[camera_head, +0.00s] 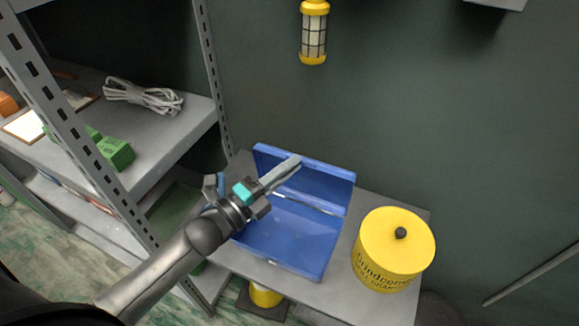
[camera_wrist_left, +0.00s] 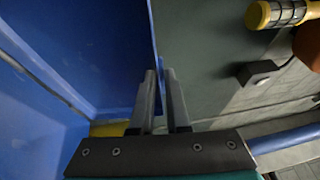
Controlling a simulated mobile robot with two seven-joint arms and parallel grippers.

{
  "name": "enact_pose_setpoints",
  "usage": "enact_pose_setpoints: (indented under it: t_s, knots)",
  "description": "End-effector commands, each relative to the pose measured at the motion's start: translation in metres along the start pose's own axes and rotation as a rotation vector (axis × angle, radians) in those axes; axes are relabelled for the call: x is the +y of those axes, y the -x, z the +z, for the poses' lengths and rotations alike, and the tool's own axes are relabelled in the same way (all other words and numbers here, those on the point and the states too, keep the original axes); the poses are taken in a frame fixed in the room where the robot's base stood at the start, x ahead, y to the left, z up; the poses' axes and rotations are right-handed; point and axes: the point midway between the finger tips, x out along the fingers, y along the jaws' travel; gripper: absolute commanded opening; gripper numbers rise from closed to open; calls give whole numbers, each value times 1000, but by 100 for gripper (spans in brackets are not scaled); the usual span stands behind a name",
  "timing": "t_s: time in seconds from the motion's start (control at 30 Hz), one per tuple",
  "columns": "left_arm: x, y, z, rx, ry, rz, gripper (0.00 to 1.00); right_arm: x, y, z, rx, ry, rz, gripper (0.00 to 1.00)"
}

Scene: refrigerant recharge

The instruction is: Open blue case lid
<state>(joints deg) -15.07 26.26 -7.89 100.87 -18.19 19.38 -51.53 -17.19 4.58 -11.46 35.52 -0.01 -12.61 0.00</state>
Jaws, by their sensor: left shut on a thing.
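The blue case (camera_head: 285,240) sits on a grey table. Its lid (camera_head: 325,187) is raised and stands up at the back, so the empty-looking blue inside shows. My left gripper (camera_head: 293,163) reaches over the case from the left, with its fingertips at the lid's upper edge. In the left wrist view the fingers (camera_wrist_left: 160,95) are close together, one on each side of the rim of the blue lid (camera_wrist_left: 120,50), shut on it. My arm hides the left part of the case. My right gripper is in neither view.
A yellow canister (camera_head: 392,255) with a black knob stands right of the case. A metal shelf with a cable coil (camera_head: 143,96) and green boxes (camera_head: 115,152) is on the left. A yellow caged lamp (camera_head: 313,35) hangs on the wall behind.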

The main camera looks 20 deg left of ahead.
Motion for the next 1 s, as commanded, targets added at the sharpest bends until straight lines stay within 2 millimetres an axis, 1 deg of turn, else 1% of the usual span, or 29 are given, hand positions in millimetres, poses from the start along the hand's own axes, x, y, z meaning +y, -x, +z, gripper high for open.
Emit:
enact_pose_setpoints:
  t_s: [0.07, 0.1, 0.37, 0.77, 0.87, 1.0]
  knots:
    - [0, 0, 0, 0, -2, 0, 0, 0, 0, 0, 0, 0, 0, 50]
    - [0, 0, 0, 0, -2, 1, 15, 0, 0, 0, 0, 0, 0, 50]
    - [0, 0, 0, 0, -1, 1, 44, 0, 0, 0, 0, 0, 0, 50]
    - [0, 1, 1, 0, -1, 1, 44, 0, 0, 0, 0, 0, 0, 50]
    - [0, 6, 1, -1, 0, 2, 44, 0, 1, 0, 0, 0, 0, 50]
    - [1, 23, 0, -1, 0, 5, 44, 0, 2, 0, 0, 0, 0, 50]
